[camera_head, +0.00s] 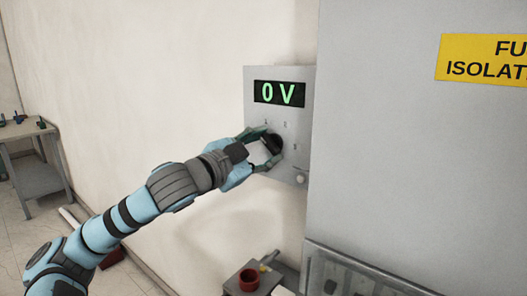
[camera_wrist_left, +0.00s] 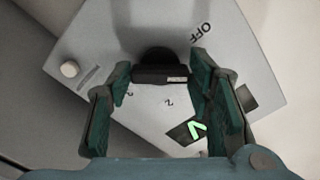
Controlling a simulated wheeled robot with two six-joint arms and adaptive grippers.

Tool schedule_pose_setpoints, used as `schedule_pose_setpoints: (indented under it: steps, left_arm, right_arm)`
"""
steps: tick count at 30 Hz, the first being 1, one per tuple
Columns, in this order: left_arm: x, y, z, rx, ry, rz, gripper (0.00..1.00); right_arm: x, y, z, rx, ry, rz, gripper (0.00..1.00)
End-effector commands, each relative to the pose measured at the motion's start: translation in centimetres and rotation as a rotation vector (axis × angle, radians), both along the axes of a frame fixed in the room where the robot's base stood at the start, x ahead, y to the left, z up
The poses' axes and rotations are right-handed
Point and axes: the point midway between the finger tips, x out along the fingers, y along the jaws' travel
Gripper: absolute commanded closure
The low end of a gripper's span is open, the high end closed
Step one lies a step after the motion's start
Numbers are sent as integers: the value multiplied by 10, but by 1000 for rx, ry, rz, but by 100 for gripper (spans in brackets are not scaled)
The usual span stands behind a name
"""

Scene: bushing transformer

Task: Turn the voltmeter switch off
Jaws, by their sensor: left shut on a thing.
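The voltmeter panel (camera_head: 295,115) is a grey box on the wall with a green display (camera_head: 279,94) reading 0 V. Its black rotary switch (camera_head: 275,141) sits below the display, partly covered by my left gripper (camera_head: 264,148). In the left wrist view the switch (camera_wrist_left: 160,70) has a bar handle with a pale mark at its right end. My left gripper's fingers (camera_wrist_left: 160,84) are shut on the handle, one at each end. An OFF label (camera_wrist_left: 201,33) is printed up and right of the switch. Exactly where the handle points is hard to tell. My right gripper is not in view.
A small white knob (camera_head: 301,178) is at the panel's lower edge. A large grey cabinet (camera_head: 400,160) with a yellow sign (camera_head: 485,58) stands close on the right. A side table (camera_head: 35,180) is far left.

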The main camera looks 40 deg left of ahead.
Motion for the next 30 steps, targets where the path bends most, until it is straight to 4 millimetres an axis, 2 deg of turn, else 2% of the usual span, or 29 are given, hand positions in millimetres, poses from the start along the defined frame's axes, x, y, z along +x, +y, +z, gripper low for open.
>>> schedule_pose_setpoints:
  steps: [18,30]
  left_arm:
    - [0,-2,-3,-555,-9,0,81]
    - [0,-3,-3,-739,-11,0,81]
  right_arm:
    - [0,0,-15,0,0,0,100]
    - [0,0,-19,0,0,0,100]
